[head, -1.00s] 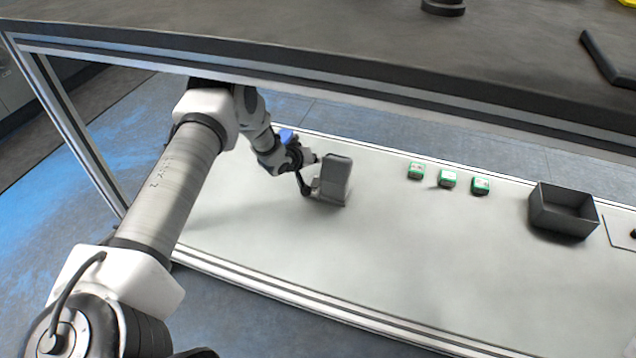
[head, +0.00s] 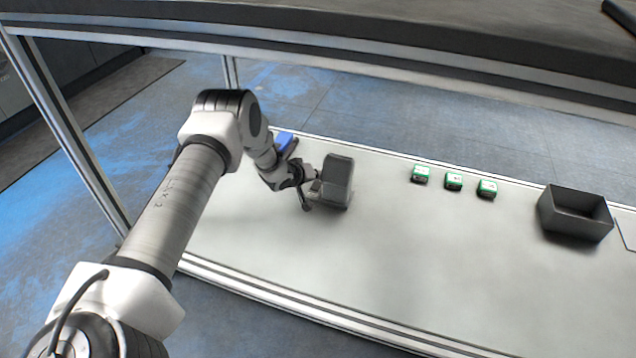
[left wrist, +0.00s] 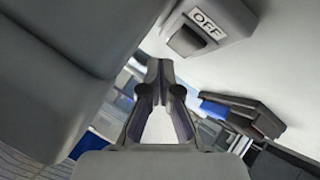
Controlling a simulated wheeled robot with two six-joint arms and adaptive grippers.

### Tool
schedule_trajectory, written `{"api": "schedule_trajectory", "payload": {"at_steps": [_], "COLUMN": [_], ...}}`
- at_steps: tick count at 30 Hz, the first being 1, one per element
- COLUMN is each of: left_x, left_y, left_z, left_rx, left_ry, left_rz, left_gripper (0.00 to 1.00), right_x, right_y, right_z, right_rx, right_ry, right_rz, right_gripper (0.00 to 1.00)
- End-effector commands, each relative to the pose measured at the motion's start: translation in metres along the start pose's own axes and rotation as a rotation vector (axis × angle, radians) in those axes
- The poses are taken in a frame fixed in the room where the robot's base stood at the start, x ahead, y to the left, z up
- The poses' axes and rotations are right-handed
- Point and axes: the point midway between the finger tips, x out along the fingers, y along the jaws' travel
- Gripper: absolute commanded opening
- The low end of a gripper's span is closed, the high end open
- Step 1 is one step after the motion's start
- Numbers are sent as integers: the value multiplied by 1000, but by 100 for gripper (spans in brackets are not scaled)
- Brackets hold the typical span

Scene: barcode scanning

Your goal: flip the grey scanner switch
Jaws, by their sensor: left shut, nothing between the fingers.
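A grey switch box (left wrist: 225,25) with an OFF label shows at the top there, with the dark switch (left wrist: 187,40) beside the label. My left gripper (head: 316,187) is at the left side of the scanner, low near its base. In the left wrist view its fingertips (left wrist: 160,68) are together and empty, below and left of the switch. Contact with the switch cannot be made out. My right gripper is out of view.
Several small green-and-white boxes (head: 453,181) stand in a row right of the scanner. A dark open bin (head: 575,228) is farther right. A blue object (head: 284,141) lies behind my left wrist. A dark shelf (head: 400,45) spans above the table. The table front is clear.

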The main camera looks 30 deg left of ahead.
Motion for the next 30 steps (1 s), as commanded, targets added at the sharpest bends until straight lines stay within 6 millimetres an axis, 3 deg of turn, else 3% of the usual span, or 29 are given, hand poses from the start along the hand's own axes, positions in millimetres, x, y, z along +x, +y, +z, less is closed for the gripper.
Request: {"api": "schedule_trajectory", "payload": {"at_steps": [30], "left_x": [5], "left_y": [-4], "left_z": [4], "left_rx": [0], "left_ry": [0], "left_rz": [0], "left_gripper": [0], "right_x": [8], "right_y": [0], "right_z": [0], "right_rx": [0], "right_ry": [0], "right_rz": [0], "right_gripper": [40]}}
